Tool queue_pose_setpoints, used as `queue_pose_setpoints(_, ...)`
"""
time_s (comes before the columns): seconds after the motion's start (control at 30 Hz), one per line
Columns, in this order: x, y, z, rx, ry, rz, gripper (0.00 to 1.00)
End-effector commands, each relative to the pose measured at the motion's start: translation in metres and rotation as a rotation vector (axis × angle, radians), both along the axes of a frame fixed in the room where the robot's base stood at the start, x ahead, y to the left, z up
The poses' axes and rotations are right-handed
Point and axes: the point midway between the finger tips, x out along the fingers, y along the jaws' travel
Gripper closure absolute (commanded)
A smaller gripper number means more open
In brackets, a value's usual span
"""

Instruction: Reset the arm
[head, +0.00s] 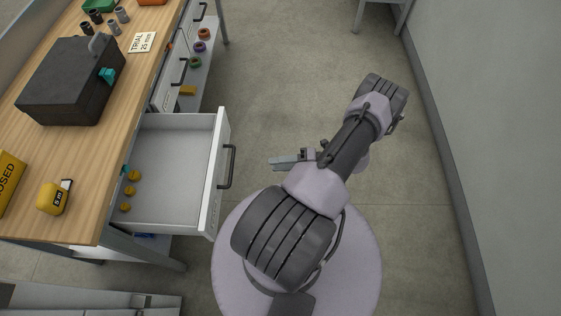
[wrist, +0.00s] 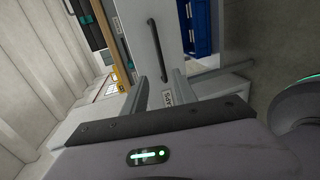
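My arm is folded over my round base, at the right of the open drawer in the head view. My gripper (head: 275,162) points left toward the drawer front, apart from its handle (head: 228,167). In the wrist view, the two fingers of my gripper (wrist: 162,84) stand apart with nothing seen between them. The white drawer (head: 165,150) is pulled out from under the workbench and holds several small yellow pieces (head: 134,175) on its left side. The drawer handle also shows in the wrist view (wrist: 153,45).
The wooden workbench (head: 110,155) at left carries a black toolbox (head: 65,85) and a yellow tape measure (head: 52,198). Coloured rolls (head: 204,33) lie on a lower shelf. The floor (head: 270,80) ahead is clear; a grey wall (head: 490,120) stands at right.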

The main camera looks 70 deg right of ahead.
Motion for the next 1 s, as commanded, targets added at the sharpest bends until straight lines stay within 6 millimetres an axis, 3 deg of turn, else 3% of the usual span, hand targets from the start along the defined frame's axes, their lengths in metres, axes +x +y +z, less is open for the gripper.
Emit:
queue_pose_setpoints(0.47, -0.005, -0.002, 0.001, 0.0, 0.0, -0.001, 0.66)
queue_pose_setpoints(0.57, 0.001, -0.005, 0.011, -0.047, 0.006, 0.048, 0.66)
queue_pose_setpoints(0.67, 0.03, -0.012, 0.056, -0.246, 0.019, 0.261, 0.66)
queue_pose_setpoints(0.77, 0.081, 0.0, 0.129, -0.569, -0.014, 0.614, 0.66)
queue_pose_setpoints(0.87, 0.13, 0.04, 0.203, -0.916, -0.118, 0.991, 0.66)
queue_pose_setpoints(1.0, 0.171, 0.13, 0.299, -1.416, -0.388, 1.509, 0.66)
